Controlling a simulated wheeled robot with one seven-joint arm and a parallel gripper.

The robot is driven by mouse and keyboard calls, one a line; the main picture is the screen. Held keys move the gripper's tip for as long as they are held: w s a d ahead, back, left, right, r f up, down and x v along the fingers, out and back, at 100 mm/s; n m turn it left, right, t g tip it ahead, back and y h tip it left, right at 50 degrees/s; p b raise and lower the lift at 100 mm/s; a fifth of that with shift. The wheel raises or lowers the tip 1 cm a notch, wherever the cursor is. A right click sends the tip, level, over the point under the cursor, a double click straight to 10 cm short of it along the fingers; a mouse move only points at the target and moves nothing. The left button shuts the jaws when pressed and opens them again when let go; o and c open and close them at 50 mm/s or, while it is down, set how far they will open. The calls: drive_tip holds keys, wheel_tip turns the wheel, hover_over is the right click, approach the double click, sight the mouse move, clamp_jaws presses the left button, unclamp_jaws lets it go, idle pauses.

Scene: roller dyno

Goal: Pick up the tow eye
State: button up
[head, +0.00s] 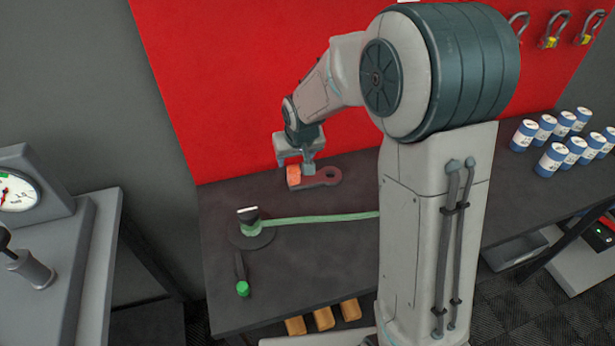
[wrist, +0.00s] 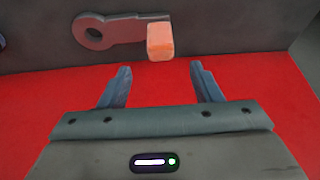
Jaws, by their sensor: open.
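The tow eye (head: 325,177) is a flat dark red bar with a ring at one end, lying on the dark bench close to the red wall. An orange block (head: 294,175) is at its other end; I cannot tell whether the two are joined. In the wrist view the tow eye (wrist: 112,30) has its ring to the left, and the orange block (wrist: 160,42) is in line with the gap between my fingers. My gripper (wrist: 161,68) is open and empty, apart from the block. In the head view it is above the block end, partly hiding it.
A round dark base (head: 251,236) with a green strap (head: 320,218) lies nearer on the bench, beside a black tool with a green end (head: 242,288). Blue-and-white cans (head: 551,159) stand at the right. The red wall (head: 230,90) rises close behind the tow eye.

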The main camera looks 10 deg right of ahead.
sight(294, 168)
drive_tip(key=shift+p+x, duration=0.4)
drive_tip(key=shift+x, duration=3.3)
drive_tip(key=shift+s, duration=0.2)
clamp_jaws()
